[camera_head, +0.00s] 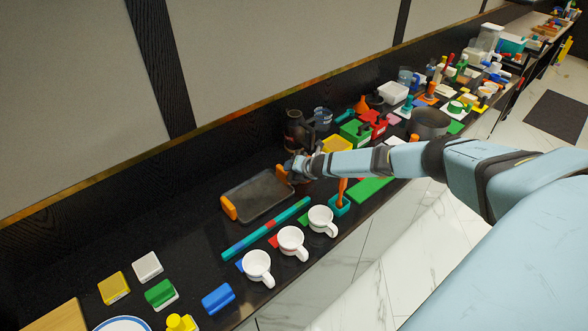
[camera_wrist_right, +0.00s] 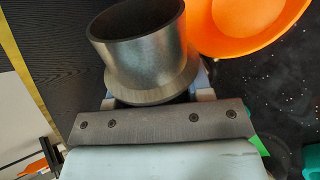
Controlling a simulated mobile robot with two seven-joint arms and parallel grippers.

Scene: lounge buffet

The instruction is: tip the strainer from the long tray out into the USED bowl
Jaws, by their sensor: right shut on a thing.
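In the right wrist view, the gripper (camera_wrist_right: 152,98) is shut on a grey metal cup-shaped piece, apparently the strainer (camera_wrist_right: 140,50). Its dark hollow mouth shows at the top of the picture. A round orange bowl-like thing (camera_wrist_right: 245,22) is right beside it; no USED label is readable. I cannot tell from the head view which piece is the long tray. My left gripper is out of view.
Three white cups (camera_head: 257,267) stand along the front edge beside a long teal strip (camera_head: 242,243). A dark jug (camera_head: 294,130) stands behind the gripper. Green and red boxes (camera_head: 372,122) crowd the counter to the right. Black counter is bare left of the tray.

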